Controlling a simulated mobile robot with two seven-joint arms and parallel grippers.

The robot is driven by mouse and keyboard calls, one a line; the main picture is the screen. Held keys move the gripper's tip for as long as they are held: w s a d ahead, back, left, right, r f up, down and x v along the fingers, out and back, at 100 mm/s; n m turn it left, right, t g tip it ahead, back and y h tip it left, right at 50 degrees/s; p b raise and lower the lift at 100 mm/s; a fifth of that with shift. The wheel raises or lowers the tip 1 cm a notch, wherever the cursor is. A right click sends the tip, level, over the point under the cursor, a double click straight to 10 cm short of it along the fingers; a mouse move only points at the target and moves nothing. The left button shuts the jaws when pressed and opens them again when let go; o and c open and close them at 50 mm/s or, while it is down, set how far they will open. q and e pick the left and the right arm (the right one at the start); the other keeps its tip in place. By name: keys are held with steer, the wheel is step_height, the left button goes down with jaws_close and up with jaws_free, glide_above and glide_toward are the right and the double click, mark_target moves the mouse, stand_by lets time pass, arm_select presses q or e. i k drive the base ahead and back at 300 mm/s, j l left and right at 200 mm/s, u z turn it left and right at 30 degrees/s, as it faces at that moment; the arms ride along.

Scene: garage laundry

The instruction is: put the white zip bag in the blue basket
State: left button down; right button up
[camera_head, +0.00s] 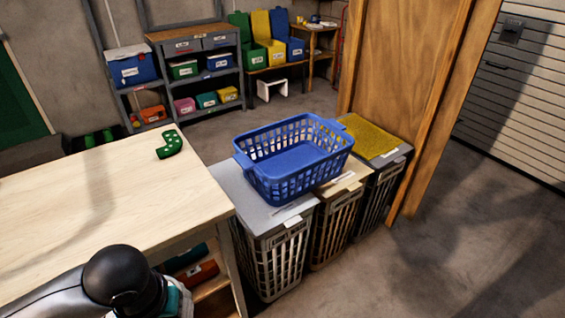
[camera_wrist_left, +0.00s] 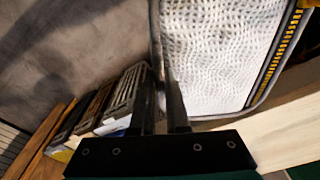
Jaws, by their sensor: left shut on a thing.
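The white zip bag (camera_wrist_left: 215,50) has a textured white panel, a grey border and a black-and-yellow zip strip along its right side. It fills the upper right of the left wrist view. My left gripper (camera_wrist_left: 163,82) is shut on its left edge. The bag does not show in the head view, and part of it runs out of the wrist view. The blue basket (camera_head: 293,160) is an open, slatted plastic basket in the head view. It stands upright on the hamper lids and looks empty. My right gripper is in neither view.
Slatted hampers (camera_head: 284,262) stand beside the pale wooden table (camera_head: 85,205); they also show in the wrist view (camera_wrist_left: 112,98). A green object (camera_head: 170,145) lies near the table's far edge. A wooden panel (camera_head: 400,90) rises behind the hampers. Floor is clear at right.

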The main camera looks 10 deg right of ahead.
mark_target(293, 157)
steer(key=i+l, duration=0.15)
steer(key=l, duration=0.2)
steer(key=i+l+u, duration=0.1)
steer(key=l, duration=0.3)
steer(key=i+l, duration=0.2)
steer(key=l, duration=0.15)
steer(key=i+l+u, duration=0.15)
steer(key=l, duration=0.25)
steer(key=i+l, duration=0.15)
steer(key=l, duration=0.25)
steer(key=i+l+u, duration=0.1)
steer(key=l, duration=0.3)
